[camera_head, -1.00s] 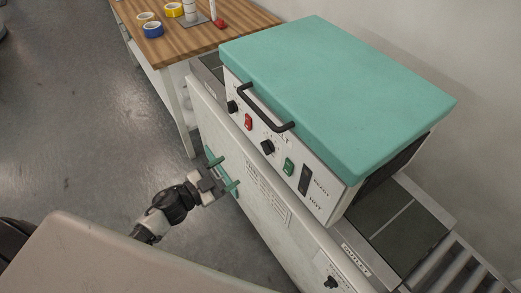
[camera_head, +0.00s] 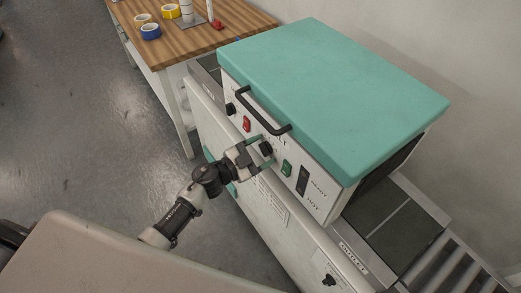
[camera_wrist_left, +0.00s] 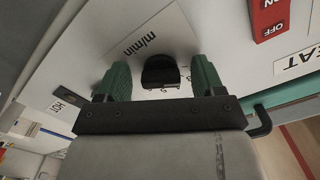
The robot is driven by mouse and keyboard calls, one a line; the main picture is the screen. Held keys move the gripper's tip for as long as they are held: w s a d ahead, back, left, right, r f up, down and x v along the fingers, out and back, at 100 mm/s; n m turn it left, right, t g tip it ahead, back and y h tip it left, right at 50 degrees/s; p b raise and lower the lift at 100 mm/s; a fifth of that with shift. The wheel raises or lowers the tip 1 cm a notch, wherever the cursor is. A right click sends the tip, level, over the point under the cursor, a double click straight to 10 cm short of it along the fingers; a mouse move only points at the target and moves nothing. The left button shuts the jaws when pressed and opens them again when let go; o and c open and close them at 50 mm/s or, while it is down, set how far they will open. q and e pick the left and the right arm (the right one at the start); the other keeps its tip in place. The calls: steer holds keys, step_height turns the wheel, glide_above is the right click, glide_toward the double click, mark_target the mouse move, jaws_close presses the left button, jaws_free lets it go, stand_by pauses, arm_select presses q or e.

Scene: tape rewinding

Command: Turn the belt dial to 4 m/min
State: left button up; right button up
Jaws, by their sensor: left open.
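My left gripper (camera_head: 260,151) is open at the dial, one finger on each side, with a visible gap to the knob. My right gripper is not in view.
A red switch (camera_head: 246,124) and another black knob (camera_head: 231,108) lie left of the dial. Another knob (camera_head: 329,280) is on the lower cabinet. A wooden table (camera_head: 190,45) stands behind.

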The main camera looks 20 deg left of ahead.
arm_select(q)
steer(key=c, duration=0.9)
steer(key=shift+m, duration=0.4)
steer(key=m+b, duration=0.1)
steer(key=m, duration=0.4)
steer(key=m+b, duration=0.1)
steer(key=m, duration=0.5)
steer(key=shift+a+r, duration=0.1)
steer(key=shift+r, duration=0.1)
steer(key=o, duration=0.9)
